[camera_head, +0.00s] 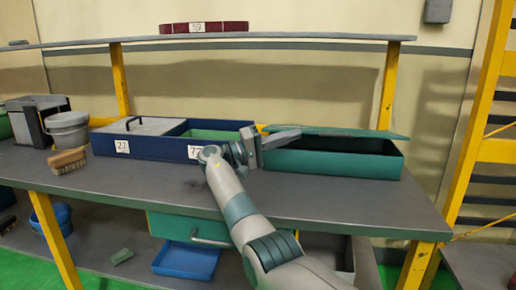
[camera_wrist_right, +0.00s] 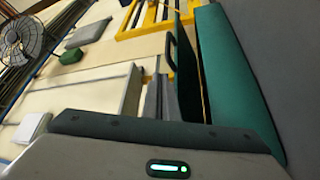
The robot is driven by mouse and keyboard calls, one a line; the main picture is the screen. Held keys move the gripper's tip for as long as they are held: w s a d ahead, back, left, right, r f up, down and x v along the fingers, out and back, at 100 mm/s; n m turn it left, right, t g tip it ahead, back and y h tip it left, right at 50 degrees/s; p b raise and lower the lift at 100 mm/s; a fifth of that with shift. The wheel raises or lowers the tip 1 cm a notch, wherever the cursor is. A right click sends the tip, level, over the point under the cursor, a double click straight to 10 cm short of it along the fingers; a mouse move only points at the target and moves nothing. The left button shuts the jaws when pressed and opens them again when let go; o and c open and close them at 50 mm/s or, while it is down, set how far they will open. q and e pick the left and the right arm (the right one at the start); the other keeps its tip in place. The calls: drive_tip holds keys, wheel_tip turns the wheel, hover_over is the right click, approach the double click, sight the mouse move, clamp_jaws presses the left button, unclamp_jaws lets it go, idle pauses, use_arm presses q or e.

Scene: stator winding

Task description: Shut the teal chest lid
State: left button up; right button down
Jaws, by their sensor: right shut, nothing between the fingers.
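The teal chest (camera_head: 330,162) stands on the right part of the workbench. Its teal lid (camera_head: 365,134) is partly lowered, with a dark gap between it and the front wall. My right gripper (camera_head: 292,135) is shut and empty at the lid's left part; I cannot tell whether it touches it. The right wrist view shows the chest wall (camera_wrist_right: 238,85), the lid (camera_wrist_right: 185,75) with a dark handle (camera_wrist_right: 169,50), and my right gripper's grey fingers (camera_wrist_right: 160,98) close beside the lid. My left gripper is not in view.
A blue box (camera_head: 155,150) with compartments stands left of the chest. A brush (camera_head: 68,161) and a grey bucket (camera_head: 68,130) are at the left. A shelf (camera_head: 270,37) runs above, on yellow posts (camera_head: 389,85). The bench front (camera_head: 370,200) is clear.

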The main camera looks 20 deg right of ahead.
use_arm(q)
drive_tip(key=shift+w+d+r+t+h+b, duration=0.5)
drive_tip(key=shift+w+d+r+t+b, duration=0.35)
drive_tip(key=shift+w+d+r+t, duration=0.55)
use_arm(e)
drive_tip(key=v, duration=1)
drive_tip(key=shift+a, duration=0.3)
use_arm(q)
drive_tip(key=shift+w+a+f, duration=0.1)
